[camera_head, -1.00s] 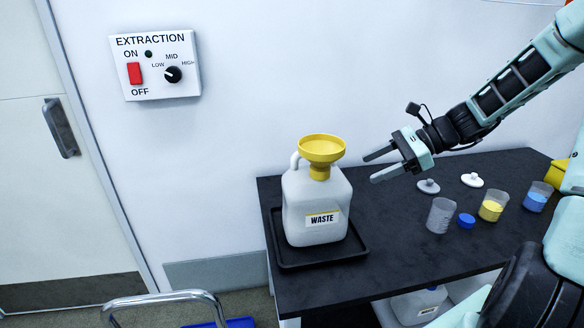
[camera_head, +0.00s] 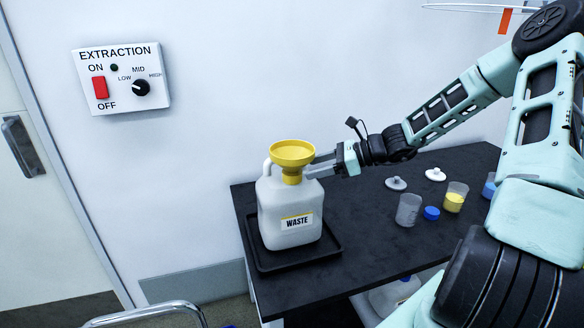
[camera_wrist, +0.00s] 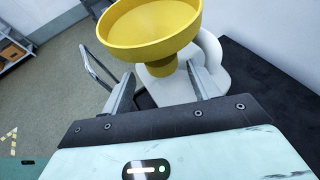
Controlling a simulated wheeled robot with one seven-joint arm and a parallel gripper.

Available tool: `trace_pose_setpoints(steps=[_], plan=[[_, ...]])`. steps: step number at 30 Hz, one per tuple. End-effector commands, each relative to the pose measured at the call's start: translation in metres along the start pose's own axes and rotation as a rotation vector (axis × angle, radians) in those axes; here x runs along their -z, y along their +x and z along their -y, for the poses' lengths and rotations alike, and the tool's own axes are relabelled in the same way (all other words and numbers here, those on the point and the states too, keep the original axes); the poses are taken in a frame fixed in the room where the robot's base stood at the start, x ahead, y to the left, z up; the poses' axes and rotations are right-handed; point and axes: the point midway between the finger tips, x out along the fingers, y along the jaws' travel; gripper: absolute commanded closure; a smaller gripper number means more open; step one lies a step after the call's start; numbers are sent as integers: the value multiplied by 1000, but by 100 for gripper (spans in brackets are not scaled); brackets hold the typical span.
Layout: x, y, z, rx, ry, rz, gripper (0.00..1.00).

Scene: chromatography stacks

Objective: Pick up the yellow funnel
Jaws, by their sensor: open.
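The yellow funnel (camera_head: 292,154) sits upright in the mouth of the white waste jug (camera_head: 289,207), which stands in a black tray (camera_head: 262,262) on the dark bench. My gripper (camera_head: 308,168) is open at the right side of the funnel, level with its neck, just under the wide rim. In the wrist view the funnel (camera_wrist: 150,28) is ahead of my gripper (camera_wrist: 158,85), with its neck between the two spread fingers. I cannot tell whether either finger touches the neck.
An empty beaker (camera_head: 408,209), a blue cap (camera_head: 431,213), a yellow-filled beaker (camera_head: 454,198) and two white lids (camera_head: 396,183) stand on the bench (camera_head: 350,245) to the right. An extraction switch panel (camera_head: 121,78) is on the wall. A metal rail (camera_head: 150,313) is at lower left.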

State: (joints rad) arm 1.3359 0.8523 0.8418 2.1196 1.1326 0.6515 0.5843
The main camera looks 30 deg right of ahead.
Motion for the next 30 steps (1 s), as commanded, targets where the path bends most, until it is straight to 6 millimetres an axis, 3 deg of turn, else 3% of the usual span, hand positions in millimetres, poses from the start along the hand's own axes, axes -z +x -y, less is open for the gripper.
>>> trace_pose_setpoints(steps=[5,15,24,28,30], plan=[[0,11,0,0,2,0,40],[2,55,0,-1,2,1,40],[3,60,0,1,0,-1,40],[3,60,0,1,0,-1,75],[2,60,0,0,0,0,75]])
